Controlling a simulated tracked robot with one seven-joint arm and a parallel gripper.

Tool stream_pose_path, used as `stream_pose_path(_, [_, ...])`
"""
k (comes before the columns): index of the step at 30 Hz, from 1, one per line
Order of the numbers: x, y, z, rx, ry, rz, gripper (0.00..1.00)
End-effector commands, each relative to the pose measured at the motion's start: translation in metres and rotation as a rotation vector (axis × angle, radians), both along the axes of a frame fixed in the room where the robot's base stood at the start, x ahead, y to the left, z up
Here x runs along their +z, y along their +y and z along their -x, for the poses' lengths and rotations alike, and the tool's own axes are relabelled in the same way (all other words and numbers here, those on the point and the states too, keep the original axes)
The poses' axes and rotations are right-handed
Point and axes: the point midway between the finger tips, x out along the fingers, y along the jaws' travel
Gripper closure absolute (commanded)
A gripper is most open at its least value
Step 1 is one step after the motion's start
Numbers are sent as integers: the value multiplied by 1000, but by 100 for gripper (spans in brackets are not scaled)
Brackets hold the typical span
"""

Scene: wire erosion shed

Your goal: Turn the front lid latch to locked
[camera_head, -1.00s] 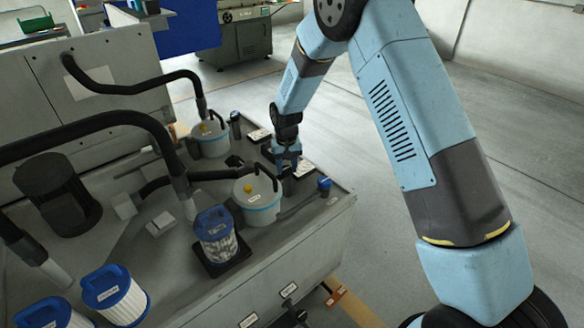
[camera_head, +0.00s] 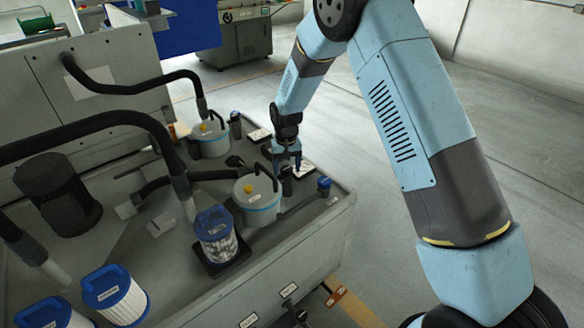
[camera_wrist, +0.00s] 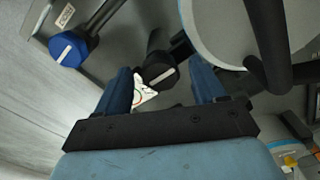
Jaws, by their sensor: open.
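My gripper (camera_head: 287,164) is open, pointing down over the right end of the grey tank top. In the wrist view its two blue fingers (camera_wrist: 163,86) stand apart, with a black knob (camera_wrist: 160,74) bearing a white stripe between them in the picture; I see no contact. A blue knob (camera_wrist: 68,50) with a white stripe stands outside the fingers, and shows in the head view (camera_head: 324,185). The front white lidded pot (camera_head: 258,196) with a yellow knob is beside my gripper; its lid edge shows in the wrist view (camera_wrist: 222,35). I cannot tell which knob is the latch.
Black hoses (camera_head: 95,128) arch over the tank top (camera_head: 175,268). A blue-topped filter (camera_head: 215,233) stands in front of the pot, and another white lidded pot (camera_head: 211,140) stands behind. A small label plate (camera_head: 304,170) lies beside my gripper. Floor at right is clear.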

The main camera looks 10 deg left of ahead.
Motion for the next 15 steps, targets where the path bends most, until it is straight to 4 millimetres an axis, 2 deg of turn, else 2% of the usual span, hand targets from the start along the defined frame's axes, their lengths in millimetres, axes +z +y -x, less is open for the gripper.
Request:
stream_pose_path(7, [13,0,-1,0,-2,-2,30])
stream_pose_path(15, [64,0,-1,0,-2,-2,30])
